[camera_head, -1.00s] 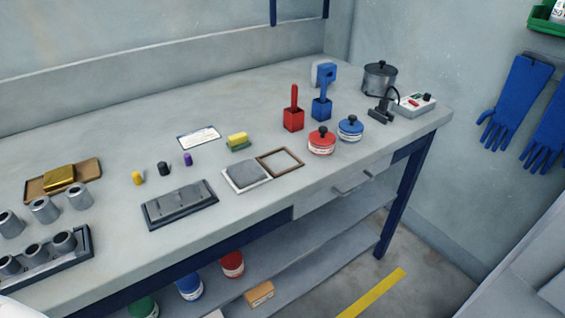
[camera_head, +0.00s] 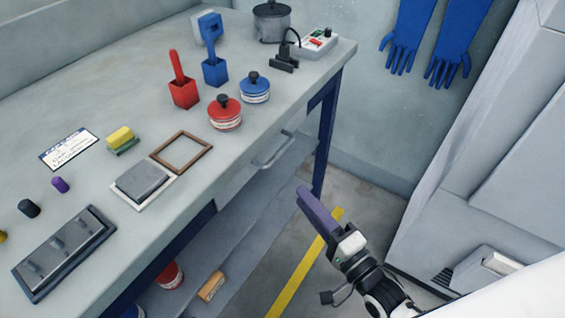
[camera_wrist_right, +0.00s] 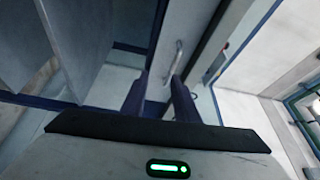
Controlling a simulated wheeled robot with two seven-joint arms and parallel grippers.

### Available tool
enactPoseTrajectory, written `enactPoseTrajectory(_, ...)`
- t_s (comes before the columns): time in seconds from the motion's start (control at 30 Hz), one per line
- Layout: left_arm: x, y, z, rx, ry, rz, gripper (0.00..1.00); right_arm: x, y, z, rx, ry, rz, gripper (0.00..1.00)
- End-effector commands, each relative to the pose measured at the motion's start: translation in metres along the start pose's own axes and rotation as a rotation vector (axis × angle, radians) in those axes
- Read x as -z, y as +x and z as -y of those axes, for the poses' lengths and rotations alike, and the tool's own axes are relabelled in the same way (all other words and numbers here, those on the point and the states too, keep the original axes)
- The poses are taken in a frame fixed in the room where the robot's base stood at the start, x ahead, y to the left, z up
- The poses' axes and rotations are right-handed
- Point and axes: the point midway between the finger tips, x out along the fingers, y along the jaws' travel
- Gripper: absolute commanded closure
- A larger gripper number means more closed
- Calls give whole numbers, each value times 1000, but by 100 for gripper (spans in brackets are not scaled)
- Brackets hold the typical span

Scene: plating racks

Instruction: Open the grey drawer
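The grey drawer (camera_head: 237,182) sits under the front edge of the workbench and looks shut. Its bar handle (camera_head: 274,152) sticks out from the drawer front. The handle also shows in the right wrist view (camera_wrist_right: 178,57), just beyond the fingers. My right gripper (camera_head: 303,194) is in front of the drawer, to the right of the handle and apart from it. In the right wrist view its two dark fingers (camera_wrist_right: 160,98) stand apart with nothing between them, so it is open and empty. My left gripper is not in view.
The workbench (camera_head: 110,95) carries a red pot (camera_head: 225,115), a blue pot (camera_head: 255,88), a wooden frame (camera_head: 181,152) and a dark tray (camera_head: 64,252). A lower shelf holds a small box (camera_head: 211,286). A grey cabinet (camera_head: 450,215) stands at the right. Floor between is clear.

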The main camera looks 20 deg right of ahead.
Motion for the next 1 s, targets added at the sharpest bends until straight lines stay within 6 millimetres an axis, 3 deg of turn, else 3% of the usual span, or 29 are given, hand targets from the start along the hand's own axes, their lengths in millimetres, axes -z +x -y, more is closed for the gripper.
enactPoseTrajectory(0.2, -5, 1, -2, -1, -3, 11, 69, 10, 10, 19, 103, 167, -3, 72)
enactPoseTrajectory(0.37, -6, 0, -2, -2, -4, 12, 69, 10, 30, 23, 108, 174, -4, 72)
enactPoseTrajectory(0.7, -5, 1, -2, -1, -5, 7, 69, 11, 90, 28, 105, 173, -4, 72)
enactPoseTrajectory(1.0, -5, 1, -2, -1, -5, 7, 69, 11, 108, 29, 103, 171, -4, 72)
